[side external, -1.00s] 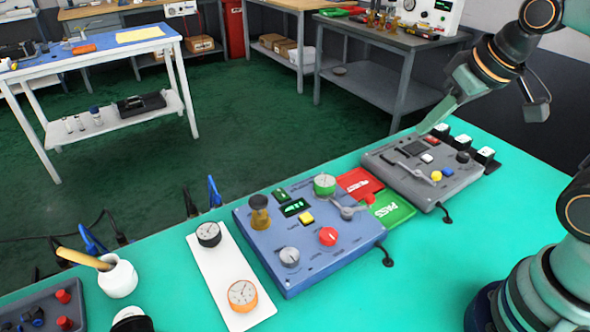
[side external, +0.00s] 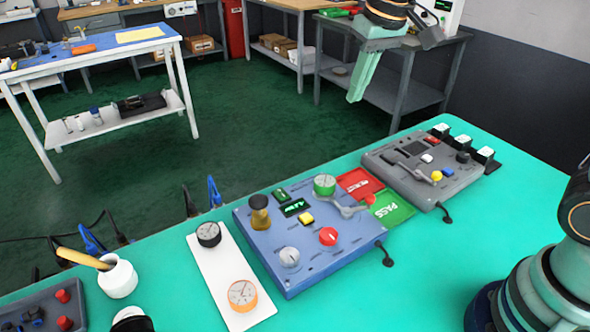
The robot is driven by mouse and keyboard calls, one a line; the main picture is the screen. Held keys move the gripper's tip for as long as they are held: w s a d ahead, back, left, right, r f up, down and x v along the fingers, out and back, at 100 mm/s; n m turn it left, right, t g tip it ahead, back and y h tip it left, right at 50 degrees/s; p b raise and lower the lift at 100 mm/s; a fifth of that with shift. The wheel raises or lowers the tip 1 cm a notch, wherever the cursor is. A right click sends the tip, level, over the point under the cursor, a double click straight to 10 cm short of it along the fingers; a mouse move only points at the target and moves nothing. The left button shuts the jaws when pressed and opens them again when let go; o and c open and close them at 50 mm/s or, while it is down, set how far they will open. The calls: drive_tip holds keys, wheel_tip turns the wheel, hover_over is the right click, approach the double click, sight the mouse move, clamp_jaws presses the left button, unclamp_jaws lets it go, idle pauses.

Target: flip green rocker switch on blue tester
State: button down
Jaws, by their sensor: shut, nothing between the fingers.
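The blue tester (side external: 318,264) lies on the teal bench top, left of the grey tester. Its small green rocker switch (side external: 281,196) is near the back edge, beside a lit green display (side external: 295,207). The rocker's tilt is too small to tell. My gripper (side external: 354,98) is shut and empty, pointing down. It is high in the picture, up and to the right of the blue tester, clear of the switch and touching nothing visible.
Red and green cards lie beside the grey tester (side external: 420,190). A white tray (side external: 222,271) holds two gauges.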

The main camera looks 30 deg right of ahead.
drive_tip(key=w+a+f+g, duration=0.2)
drive_tip(key=w+a+f, duration=0.1)
drive_tip(key=w+a, duration=0.25)
drive_tip(key=g, duration=0.1)
hover_over(280, 190)
wheel_tip(280, 190, down, 6)
drive_tip(key=shift+a+r, duration=0.1)
wheel_tip(280, 190, down, 14)
drive_tip(key=shift+f, duration=0.1)
idle(0.4)
drive_tip(key=shift+f, duration=0.15)
idle(0.3)
